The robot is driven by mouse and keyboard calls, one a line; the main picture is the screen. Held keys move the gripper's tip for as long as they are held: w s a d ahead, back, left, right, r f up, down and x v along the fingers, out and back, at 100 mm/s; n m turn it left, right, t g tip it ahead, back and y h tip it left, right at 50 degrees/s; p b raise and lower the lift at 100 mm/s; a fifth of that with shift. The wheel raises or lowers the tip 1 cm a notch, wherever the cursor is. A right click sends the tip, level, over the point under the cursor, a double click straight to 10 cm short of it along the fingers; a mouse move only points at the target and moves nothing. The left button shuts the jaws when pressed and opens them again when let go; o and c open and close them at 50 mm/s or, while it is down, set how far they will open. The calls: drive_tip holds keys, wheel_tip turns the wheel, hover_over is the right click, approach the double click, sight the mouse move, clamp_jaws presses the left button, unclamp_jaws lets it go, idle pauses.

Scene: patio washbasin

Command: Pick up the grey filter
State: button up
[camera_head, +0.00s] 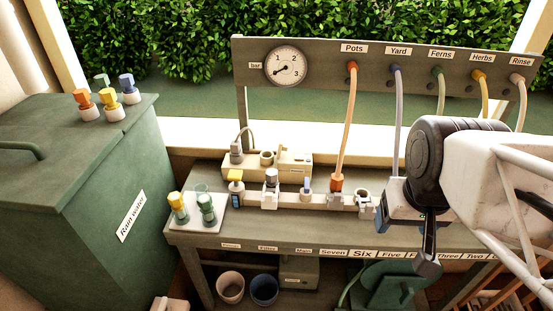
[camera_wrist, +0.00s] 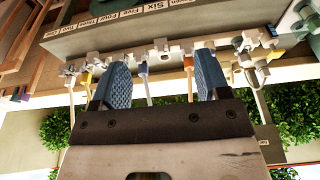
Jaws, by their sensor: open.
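A grey-topped piece with a pale base (camera_head: 271,181), the likeliest grey filter, stands upright on the pale rail of the bench (camera_head: 240,232), right of a yellow-topped piece (camera_head: 236,178). Another grey piece (camera_head: 237,153), by a curved hose, stands on the raised block behind. My gripper (camera_head: 428,250) points down over the right part of the bench, well right of these pieces and apart from them. The wrist view shows its two blue pads (camera_wrist: 160,62) spread wide with nothing held between them. I cannot tell which piece in the wrist view is the grey filter.
Hoses run from the labelled panel (camera_head: 430,58) behind the bench; an orange plug (camera_head: 337,183) stands on the rail. A small tray (camera_head: 190,222) with yellow and green pieces lies at left. The green rain-water bin (camera_head: 70,180) carries several coloured caps.

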drive_tip(key=m+g, duration=0.3)
drive_tip(key=m, duration=1.2)
hover_over(272, 171)
drive_tip(key=f, duration=1.2)
drive_tip(key=shift+s+d, duration=0.15)
drive_tip(key=shift+s, duration=0.05)
drive_tip(key=shift+w+a+f, duration=0.1)
drive_tip(key=shift+a+f, duration=0.1)
drive_tip(key=shift+f, duration=0.1)
drive_tip(key=shift+f, duration=1.2)
drive_tip(key=shift+f, duration=0.1)
